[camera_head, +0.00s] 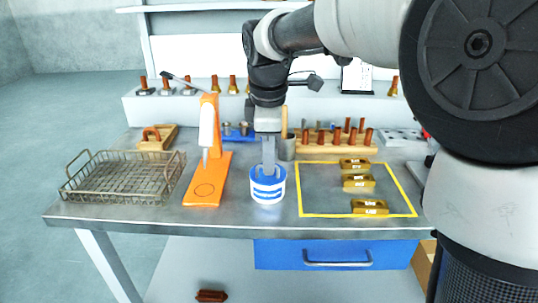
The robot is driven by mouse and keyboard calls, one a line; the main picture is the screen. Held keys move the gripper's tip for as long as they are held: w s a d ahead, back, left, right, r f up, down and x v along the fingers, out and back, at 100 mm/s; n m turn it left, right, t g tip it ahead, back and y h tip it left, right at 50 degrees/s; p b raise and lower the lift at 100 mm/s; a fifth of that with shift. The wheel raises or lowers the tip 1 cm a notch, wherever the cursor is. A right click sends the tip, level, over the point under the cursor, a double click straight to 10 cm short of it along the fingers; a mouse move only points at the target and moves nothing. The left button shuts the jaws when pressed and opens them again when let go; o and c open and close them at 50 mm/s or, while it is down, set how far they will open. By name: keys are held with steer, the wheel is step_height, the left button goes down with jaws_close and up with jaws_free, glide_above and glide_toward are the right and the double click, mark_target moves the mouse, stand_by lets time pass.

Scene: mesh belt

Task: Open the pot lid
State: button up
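A small blue and white pot (268,187) stands upright on the grey table, right of the orange stand. Its lid (260,172) is at the top and partly hidden by my gripper. My gripper (268,172) points straight down over the middle of the pot, with its fingertips at the lid. I cannot tell from this view whether the fingers are closed on a lid knob or apart.
An orange press-like stand (207,180) stands close left of the pot. A wire basket (120,192) is farther left. A yellow-framed area (320,214) with gold blocks (358,181) lies to the right. Wooden-handled tools (340,138) stand behind. A blue drawer (280,255) is below.

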jaws_close()
stand_by(1.3)
